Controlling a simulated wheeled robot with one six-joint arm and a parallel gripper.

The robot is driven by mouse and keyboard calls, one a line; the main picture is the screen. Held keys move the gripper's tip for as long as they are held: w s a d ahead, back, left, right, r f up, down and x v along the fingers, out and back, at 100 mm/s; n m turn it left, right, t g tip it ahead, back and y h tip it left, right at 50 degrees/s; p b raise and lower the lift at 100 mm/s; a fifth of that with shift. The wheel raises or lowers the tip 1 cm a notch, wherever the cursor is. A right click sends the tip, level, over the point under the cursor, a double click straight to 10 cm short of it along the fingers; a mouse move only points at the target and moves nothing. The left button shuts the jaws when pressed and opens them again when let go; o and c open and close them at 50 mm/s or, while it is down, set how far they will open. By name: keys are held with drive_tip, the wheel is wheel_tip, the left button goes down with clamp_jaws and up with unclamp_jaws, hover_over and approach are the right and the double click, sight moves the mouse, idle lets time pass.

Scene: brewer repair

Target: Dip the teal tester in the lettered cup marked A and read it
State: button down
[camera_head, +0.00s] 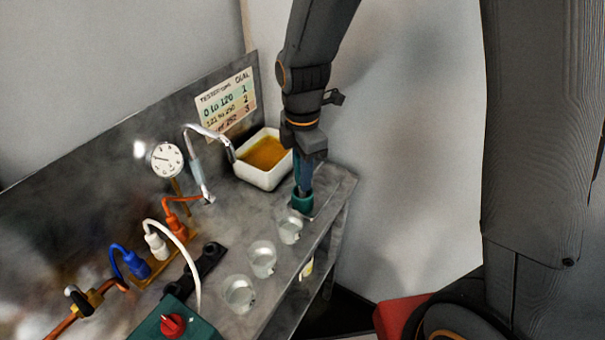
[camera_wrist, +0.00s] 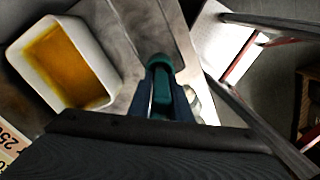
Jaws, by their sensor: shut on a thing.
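My gripper (camera_head: 304,184) is shut on the teal tester (camera_head: 302,201) at the far right end of the metal bench. In the wrist view the tester (camera_wrist: 161,64) shows between the fingers of my gripper (camera_wrist: 164,96). In the head view its lower end is close to the bench top; I cannot tell whether it touches. Three clear cups stand in a row along the bench's front edge: a near cup (camera_head: 239,294), a middle cup (camera_head: 262,259) and a far cup (camera_head: 290,230). The far cup is just in front of the tester. I cannot read letters on any cup.
A white tub (camera_head: 262,182) of amber liquid stands left of my gripper. A chart (camera_head: 226,103), a round gauge (camera_head: 167,160) and a bent metal pipe (camera_head: 194,160) are behind. Coloured hoses, a black bracket (camera_head: 203,262) and a teal box with a red knob (camera_head: 172,324) fill the left.

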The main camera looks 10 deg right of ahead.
drive_tip(key=shift+f, duration=0.35)
idle(0.3)
drive_tip(key=c, duration=1)
unclamp_jaws()
drive_tip(key=shift+r, duration=0.1)
drive_tip(key=shift+r+p, duration=2.95)
drive_tip(key=shift+r, duration=0.5)
